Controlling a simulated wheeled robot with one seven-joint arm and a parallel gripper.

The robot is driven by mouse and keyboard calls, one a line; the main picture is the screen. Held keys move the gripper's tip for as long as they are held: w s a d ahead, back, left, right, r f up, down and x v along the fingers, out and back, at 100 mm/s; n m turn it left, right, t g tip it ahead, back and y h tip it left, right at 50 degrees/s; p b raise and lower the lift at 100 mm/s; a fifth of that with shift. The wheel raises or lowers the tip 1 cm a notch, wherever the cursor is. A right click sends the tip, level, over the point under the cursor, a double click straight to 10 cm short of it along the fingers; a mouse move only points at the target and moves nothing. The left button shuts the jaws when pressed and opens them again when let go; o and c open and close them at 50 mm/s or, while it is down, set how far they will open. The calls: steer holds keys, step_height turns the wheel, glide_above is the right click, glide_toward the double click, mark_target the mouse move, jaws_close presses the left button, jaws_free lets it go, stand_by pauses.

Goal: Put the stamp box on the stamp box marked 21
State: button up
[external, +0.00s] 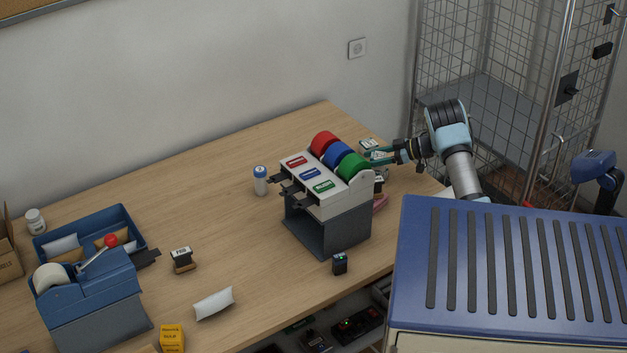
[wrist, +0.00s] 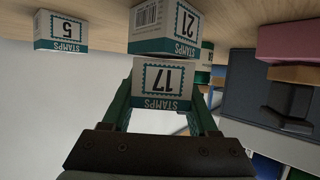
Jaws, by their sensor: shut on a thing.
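In the wrist view, which is upside down, my gripper (wrist: 163,105) is shut on the white and teal stamp box marked 17 (wrist: 163,82). The stamp box marked 21 (wrist: 166,25) sits on the table just beyond it, and the held box is higher than it. Their outlines meet in this view; I cannot tell whether they touch. In the external view my gripper (external: 377,156) is behind the tape dispenser, and the held box is mostly hidden there.
A stamp box marked 5 (wrist: 61,30) stands apart at the left in the wrist view. The grey dispenser with red, blue and green rolls (external: 328,205) stands close beside my gripper. The table's middle (external: 215,195) is mostly clear.

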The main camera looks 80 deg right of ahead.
steer(key=shift+f, duration=0.15)
steer(key=o, duration=1.4)
steer(key=shift+s+r, duration=0.2)
steer(key=b+v, duration=0.3)
steer(key=v, duration=0.8)
steer(key=shift+s+r, duration=0.2)
steer(key=shift+s, duration=0.05)
